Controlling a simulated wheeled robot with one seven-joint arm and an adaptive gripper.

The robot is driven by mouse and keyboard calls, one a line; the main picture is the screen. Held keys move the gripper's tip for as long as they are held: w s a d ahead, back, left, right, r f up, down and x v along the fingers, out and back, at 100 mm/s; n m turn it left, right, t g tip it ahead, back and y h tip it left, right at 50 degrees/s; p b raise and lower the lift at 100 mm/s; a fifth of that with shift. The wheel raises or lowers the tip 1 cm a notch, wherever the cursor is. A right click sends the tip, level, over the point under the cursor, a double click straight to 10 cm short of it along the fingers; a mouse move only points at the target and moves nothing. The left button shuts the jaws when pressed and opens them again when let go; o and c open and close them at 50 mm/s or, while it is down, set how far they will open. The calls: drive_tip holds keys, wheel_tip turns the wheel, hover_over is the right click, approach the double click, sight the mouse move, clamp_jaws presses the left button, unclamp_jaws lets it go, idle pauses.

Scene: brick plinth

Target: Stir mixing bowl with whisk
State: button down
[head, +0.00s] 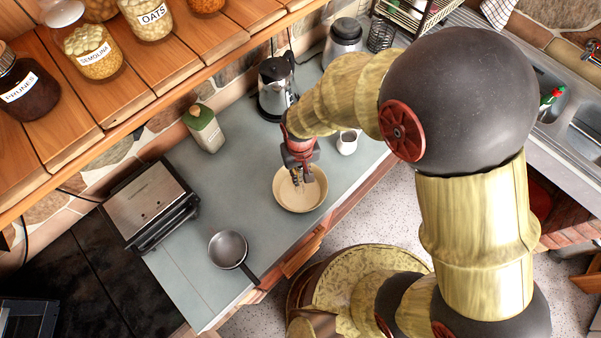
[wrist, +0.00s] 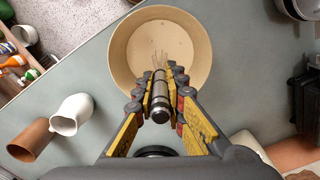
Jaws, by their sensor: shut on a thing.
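The mixing bowl (head: 300,201) is round and tan and stands on the grey counter near its front edge. It also shows in the wrist view (wrist: 122,55), where its inside looks empty apart from the whisk. The whisk (wrist: 160,97) has a metal handle and thin wires that point over the bowl's inside. My gripper (head: 303,172) is above the bowl. In the wrist view my gripper (wrist: 160,88) is shut on the whisk's handle, with a finger on each side. I cannot tell whether the wires touch the bowl's bottom.
A white jug (wrist: 72,114) and a brown cup (wrist: 32,140) stand beside the bowl. A kettle (head: 275,88), a bottle (head: 204,128), a grill (head: 152,207) and a saucepan (head: 228,249) are on the counter. A wooden shelf (head: 130,75) with jars overhangs the back.

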drive_tip(key=shift+r+p, duration=2.65)
drive_tip(key=shift+r, duration=1.3)
drive_tip(key=shift+r+p, duration=1.65)
drive_tip(key=shift+r, duration=0.85)
drive_tip(key=shift+r+p, duration=0.15)
drive_tip(key=shift+p, duration=1.25)
drive_tip(key=shift+f+b, duration=4.35)
drive_tip(key=shift+f, duration=2.3)
drive_tip(key=shift+w, duration=0.1)
